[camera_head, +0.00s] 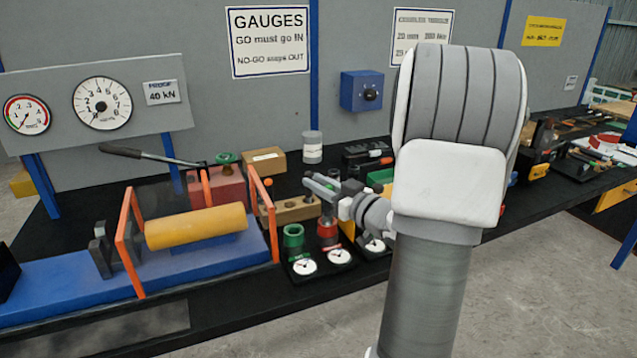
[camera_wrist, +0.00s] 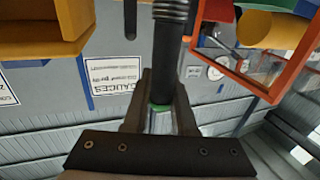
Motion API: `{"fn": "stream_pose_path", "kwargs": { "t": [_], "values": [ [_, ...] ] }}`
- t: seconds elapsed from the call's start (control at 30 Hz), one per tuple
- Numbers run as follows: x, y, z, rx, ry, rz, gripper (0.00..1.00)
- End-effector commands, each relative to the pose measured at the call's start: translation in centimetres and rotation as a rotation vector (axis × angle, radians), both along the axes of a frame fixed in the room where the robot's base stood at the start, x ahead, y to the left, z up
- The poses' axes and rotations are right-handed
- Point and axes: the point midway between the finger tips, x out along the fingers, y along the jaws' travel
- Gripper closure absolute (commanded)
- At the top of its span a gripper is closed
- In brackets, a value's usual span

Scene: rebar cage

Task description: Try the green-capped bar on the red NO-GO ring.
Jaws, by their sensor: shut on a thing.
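My gripper (camera_head: 325,186) reaches in from the right over the gauge stands, and its fingers show in the wrist view (camera_wrist: 160,85). It is shut on a dark ribbed bar (camera_wrist: 170,40) with a green cap (camera_wrist: 159,107) between the fingers. In the head view the bar (camera_head: 328,212) hangs about upright below the fingers, over the red NO-GO ring (camera_head: 327,231). I cannot tell whether its lower end is touching the ring or just above it. The green ring (camera_head: 293,236) stands to the left of the red one.
A wooden block with holes (camera_head: 290,210) is just behind. An orange-framed rig with a yellow cylinder (camera_head: 196,226) stands close on the left. A box with a green part (camera_head: 380,178) is behind my wrist.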

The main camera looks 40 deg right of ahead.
Motion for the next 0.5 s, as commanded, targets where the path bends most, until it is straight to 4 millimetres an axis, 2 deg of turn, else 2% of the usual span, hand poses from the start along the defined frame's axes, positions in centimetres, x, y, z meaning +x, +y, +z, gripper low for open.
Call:
{"fn": "stream_pose_path", "kwargs": {
  "t": [0.07, 0.1, 0.3, 0.5],
  "values": [
    [0.01, 0.0, -0.32, 0.0, -0.001, 0.0, 1.0],
    [0.01, 0.0, -0.32, -0.001, -0.001, 0.0, 0.74],
    [0.01, 0.0, -0.22, -0.001, -0.001, 0.0, 0.4],
    [0.01, 0.01, -0.23, 0.0, -0.001, 0.0, 0.4]
  ]
}}
